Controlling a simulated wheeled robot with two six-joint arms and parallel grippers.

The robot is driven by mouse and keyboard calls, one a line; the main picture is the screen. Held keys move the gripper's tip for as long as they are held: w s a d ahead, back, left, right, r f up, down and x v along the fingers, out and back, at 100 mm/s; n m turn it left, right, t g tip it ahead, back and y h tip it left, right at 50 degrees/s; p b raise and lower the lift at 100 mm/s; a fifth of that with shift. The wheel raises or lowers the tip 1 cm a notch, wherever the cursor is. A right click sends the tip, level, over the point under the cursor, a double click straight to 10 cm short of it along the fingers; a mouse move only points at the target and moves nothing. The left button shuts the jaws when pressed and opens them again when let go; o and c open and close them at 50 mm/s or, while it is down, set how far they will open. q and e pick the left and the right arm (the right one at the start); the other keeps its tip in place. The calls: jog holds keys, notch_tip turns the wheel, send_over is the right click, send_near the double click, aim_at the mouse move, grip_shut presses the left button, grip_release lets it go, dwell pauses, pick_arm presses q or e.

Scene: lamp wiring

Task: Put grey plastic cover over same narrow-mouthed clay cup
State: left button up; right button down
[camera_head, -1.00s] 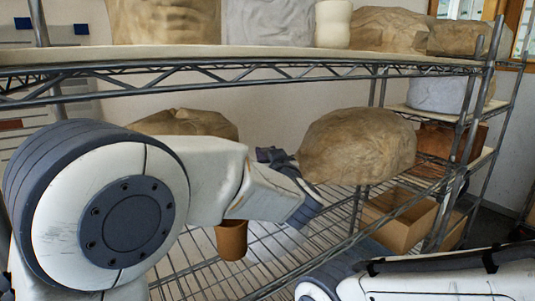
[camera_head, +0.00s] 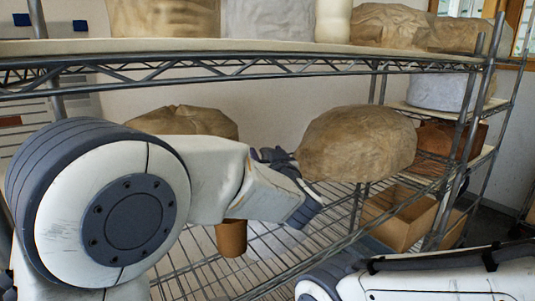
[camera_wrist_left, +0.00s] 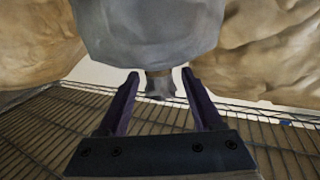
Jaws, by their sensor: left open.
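My left gripper (camera_head: 277,158) is between the two brown-covered forms on the lower wire shelf, partly hidden by its own wrist. In the left wrist view its two dark fingers (camera_wrist_left: 160,85) are apart. A rounded grey cover (camera_wrist_left: 150,30) fills the top middle of that view, above the fingers. A small grey and brownish piece shows below it between the fingertips; I cannot tell what it is, and nothing is visibly clamped. A brown clay cup (camera_head: 231,238) shows under my left wrist, its top hidden. I cannot tell whether it is the narrow-mouthed one. My right gripper is out of view.
Brown-covered forms stand at left (camera_head: 187,121) and right (camera_head: 357,143) of my left gripper, close by. The upper shelf (camera_head: 250,46) is overhead, with a grey-wrapped form (camera_head: 268,18) and a pale vessel (camera_head: 333,20). A cardboard box (camera_head: 400,220) is low at the right.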

pick_arm(q)
jog(key=b+v, duration=0.3)
jog(key=v, duration=0.6)
jog(key=s+d+m+g+h+p, duration=0.35)
jog(key=d+m+h, duration=0.35)
jog(key=d+h, duration=0.3)
jog(key=s+d+f+m+g+h, duration=0.2)
jog(key=s+f+m+g, duration=0.3)
jog(key=s, duration=0.3)
jog(key=s+a+f+m+g+y+p, duration=0.1)
jog(key=s+a+f+g+y+p, duration=0.45)
jog(key=s+a, duration=0.8)
jog(key=s+a+f+n+g+b, duration=0.1)
jog(key=s+a+f+g+b, duration=0.1)
jog(key=f, duration=0.5)
jog(key=s+a+f+n+g+y+b, duration=0.1)
jog(key=s+a+f+n+b, duration=0.1)
jog(key=f+b, duration=0.5)
jog(key=shift+s+a+f+g, duration=0.35)
jog(key=shift+s+a, duration=0.25)
jog(key=shift+s, duration=0.3)
